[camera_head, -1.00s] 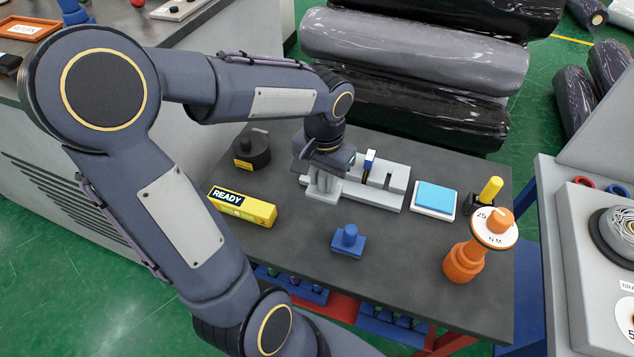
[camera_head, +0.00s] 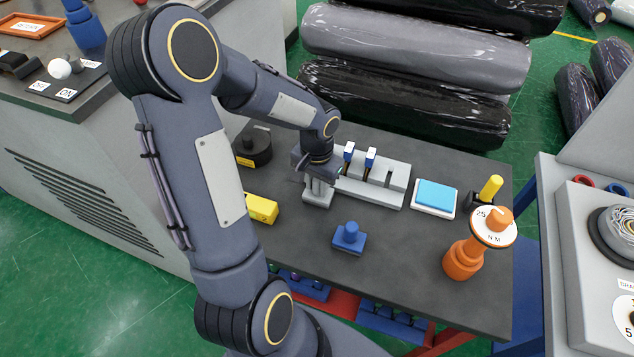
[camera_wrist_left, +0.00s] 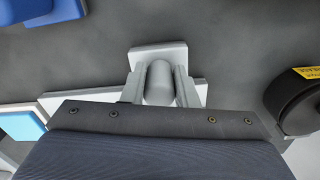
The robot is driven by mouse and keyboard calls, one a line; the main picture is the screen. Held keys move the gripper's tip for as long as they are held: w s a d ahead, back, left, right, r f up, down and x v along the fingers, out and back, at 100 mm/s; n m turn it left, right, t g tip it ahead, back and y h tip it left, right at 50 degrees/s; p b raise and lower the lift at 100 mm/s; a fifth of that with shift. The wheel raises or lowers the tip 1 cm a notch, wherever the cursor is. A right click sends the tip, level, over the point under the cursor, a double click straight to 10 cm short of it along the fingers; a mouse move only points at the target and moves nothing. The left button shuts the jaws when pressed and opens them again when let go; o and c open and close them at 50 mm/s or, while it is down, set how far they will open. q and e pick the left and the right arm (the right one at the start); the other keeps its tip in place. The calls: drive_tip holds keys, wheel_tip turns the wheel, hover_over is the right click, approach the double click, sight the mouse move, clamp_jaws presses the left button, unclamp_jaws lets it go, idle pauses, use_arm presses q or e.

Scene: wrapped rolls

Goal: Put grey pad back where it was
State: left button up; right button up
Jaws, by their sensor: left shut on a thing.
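My left gripper (camera_head: 318,184) is shut on the grey pad (camera_head: 317,203) by its upright rounded knob, just left of the slotted grey rack's end. In the left wrist view, the gripper's two light fingers (camera_wrist_left: 160,86) stand on either side of the knob, and the pad's square grey base (camera_wrist_left: 157,54) shows beyond it. I cannot tell whether the base touches the table. A similar blue pad (camera_head: 348,239) with a knob stands on the dark table in front. My right gripper is not in view.
The slotted grey rack (camera_head: 398,178) holds two blue-and-white pieces. A black round thing (camera_head: 253,148) and a yellow block (camera_head: 262,209) stand to the left. A blue-topped white tile (camera_head: 436,197) and an orange dial tool (camera_head: 465,260) are to the right. Bare table surrounds the blue pad.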

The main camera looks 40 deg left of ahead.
use_arm(q)
drive_tip(key=shift+f, duration=0.2)
drive_tip(key=o, duration=1)
drive_tip(key=shift+r, duration=0.15)
wheel_tip(320, 180, up, 12)
drive_tip(key=s+d+t+h, duration=0.1)
drive_tip(key=s+d+t, duration=0.1)
drive_tip(key=s+d, duration=0.2)
drive_tip(key=s+d+r+t+h, duration=0.1)
drive_tip(key=s+d, duration=0.2)
drive_tip(key=s, duration=0.2)
drive_tip(key=s+d+r+t+h, duration=0.1)
drive_tip(key=s+d+t, duration=0.1)
drive_tip(key=s+d, duration=0.2)
drive_tip(key=shift+s+d+r+t+h, duration=0.15)
drive_tip(key=shift+s+d+h, duration=0.05)
drive_tip(key=shift+s, duration=0.2)
drive_tip(key=shift+s+d+r+t+h, duration=0.1)
drive_tip(key=shift+s+d+t+h, duration=0.1)
drive_tip(key=shift+s, duration=0.15)
drive_tip(key=shift+a, duration=0.1)
